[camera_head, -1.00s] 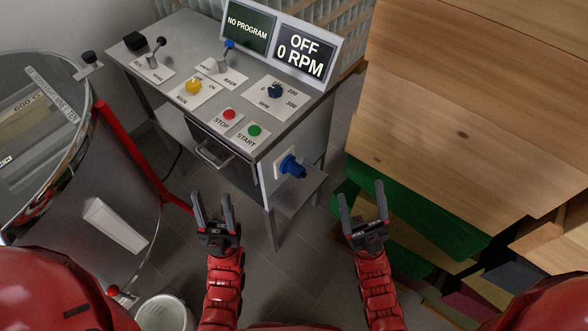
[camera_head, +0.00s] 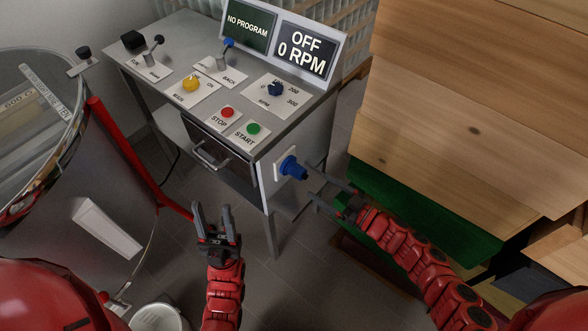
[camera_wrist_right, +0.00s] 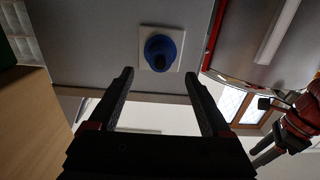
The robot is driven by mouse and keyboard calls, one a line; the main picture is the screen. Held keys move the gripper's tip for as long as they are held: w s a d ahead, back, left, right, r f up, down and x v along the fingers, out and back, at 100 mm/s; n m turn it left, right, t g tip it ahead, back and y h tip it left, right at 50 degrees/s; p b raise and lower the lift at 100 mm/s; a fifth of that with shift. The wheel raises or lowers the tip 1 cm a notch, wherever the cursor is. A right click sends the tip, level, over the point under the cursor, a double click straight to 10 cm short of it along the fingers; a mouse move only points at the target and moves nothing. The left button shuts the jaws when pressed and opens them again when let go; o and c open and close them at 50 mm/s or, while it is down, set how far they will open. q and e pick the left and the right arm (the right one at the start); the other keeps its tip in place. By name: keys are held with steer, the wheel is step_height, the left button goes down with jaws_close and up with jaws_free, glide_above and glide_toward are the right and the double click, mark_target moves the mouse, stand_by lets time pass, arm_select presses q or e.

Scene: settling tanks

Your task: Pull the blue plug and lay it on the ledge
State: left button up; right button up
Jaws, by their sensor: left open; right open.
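The blue plug (camera_head: 292,168) sits in a white socket plate on the right side of the grey control cabinet. In the right wrist view the blue plug (camera_wrist_right: 160,50) shows end-on, ahead of the fingertips and roughly between their lines. My right gripper (camera_head: 317,186) is open and empty, its fingers pointing at the plug from the right, a short gap away. It also shows in the right wrist view (camera_wrist_right: 160,82). My left gripper (camera_head: 212,210) is open and empty, below and left of the plug, in front of the cabinet. I cannot tell which surface is the ledge.
The cabinet top (camera_head: 192,45) carries knobs, levers and buttons, with a display (camera_head: 280,40) behind reading OFF, 0 RPM. A round glass-topped tank (camera_head: 50,130) stands left, a white bucket (camera_head: 160,318) below it. Stacked wooden boards (camera_head: 460,110) crowd the right side.

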mark_target(303, 176)
steer(key=b+x, duration=0.3)
steer(key=x, duration=0.4)
steer(key=shift+w+a+f, duration=0.1)
steer(key=shift+w+a, duration=0.05)
steer(key=shift+a, duration=0.15)
steer(key=shift+w+a, duration=0.45)
steer(key=shift+a, duration=0.1)
stand_by(0.7)
jaws_close()
stand_by(0.4)
steer(key=shift+s+d, duration=0.1)
steer(key=shift+d, duration=0.05)
steer(key=shift+p+v, duration=1.2)
steer(key=shift+v, duration=1.5)
steer(key=shift+d, duration=0.15)
